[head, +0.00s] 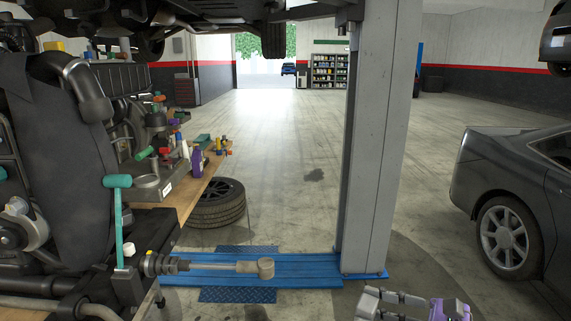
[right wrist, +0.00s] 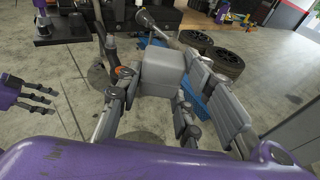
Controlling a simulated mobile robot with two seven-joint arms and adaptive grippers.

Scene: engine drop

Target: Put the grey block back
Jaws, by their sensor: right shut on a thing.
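The grey block (right wrist: 163,72) sits between the fingers of my right gripper (right wrist: 165,97) in the right wrist view. The fingers press along its left and right sides, and the gripper is shut on it, with open floor around. In the head view, my right gripper (head: 380,303) shows only partly at the bottom edge, with grey fingers and a purple body. The block cannot be made out there. My left gripper (right wrist: 42,97) shows at the left of the right wrist view, purple with grey fingers spread, open and empty, apart from the block. It is not in the head view.
An engine assembly (head: 60,160) and a cluttered workbench (head: 190,190) stand at left.

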